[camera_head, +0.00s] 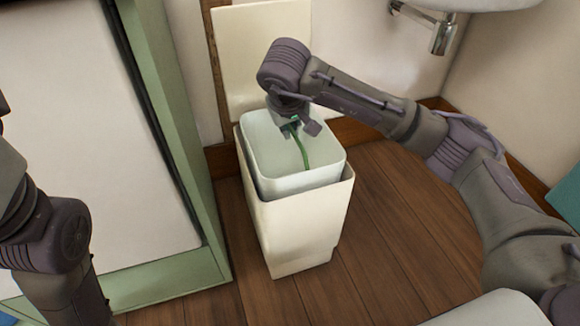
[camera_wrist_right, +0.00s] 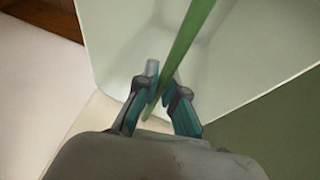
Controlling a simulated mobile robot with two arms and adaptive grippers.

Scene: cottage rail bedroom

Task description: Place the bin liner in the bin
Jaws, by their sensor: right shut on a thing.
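The cream bin (camera_head: 300,232) stands upright on the floor with its lid (camera_head: 262,62) raised behind it. The bin liner (camera_head: 262,150), a pale grey-white bucket with a green handle (camera_head: 303,150), is partly inside the bin. Its rim stands above the bin's rim, and its lower part is hidden. My right gripper (camera_head: 293,127) is over the liner's far side, shut on the green handle. In the right wrist view, the handle (camera_wrist_right: 185,45) passes between the fingers (camera_wrist_right: 158,97), with the liner's pale inside (camera_wrist_right: 240,65) beyond. My left arm shows at the left edge; its gripper is out of view.
A green-framed cabinet or door (camera_head: 175,130) stands close to the bin's left side. The wall and wooden skirting (camera_head: 372,128) are behind. A sink with a metal drain pipe (camera_head: 443,38) hangs at the upper right. Wooden floor (camera_head: 390,235) to the right of the bin is clear.

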